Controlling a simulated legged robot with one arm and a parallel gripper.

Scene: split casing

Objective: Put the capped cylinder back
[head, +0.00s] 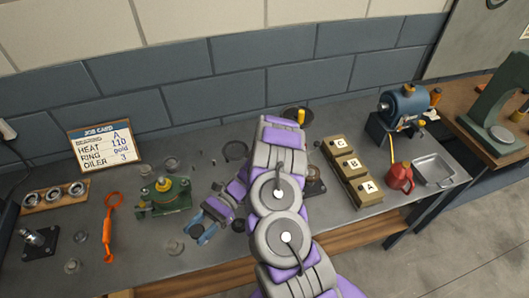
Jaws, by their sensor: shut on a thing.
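My gripper (197,232) is low over the bench, just right of a green casing with a yellow top (163,190). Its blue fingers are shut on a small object. The object is mostly hidden by the fingers, and I cannot tell whether it is the capped cylinder. A small yellow upright piece (301,116) shows at the back of the bench beside my arm, and its lower part is hard to make out. My arm crosses the middle of the view and hides part of the bench.
A job card (104,145) stands at the back left. A wooden rack with rings (35,202) and an orange tool (109,230) lie left. Boxes marked A, B and C (353,163), a red can (400,178), a metal tray (447,182) and a blue machine (405,103) are right.

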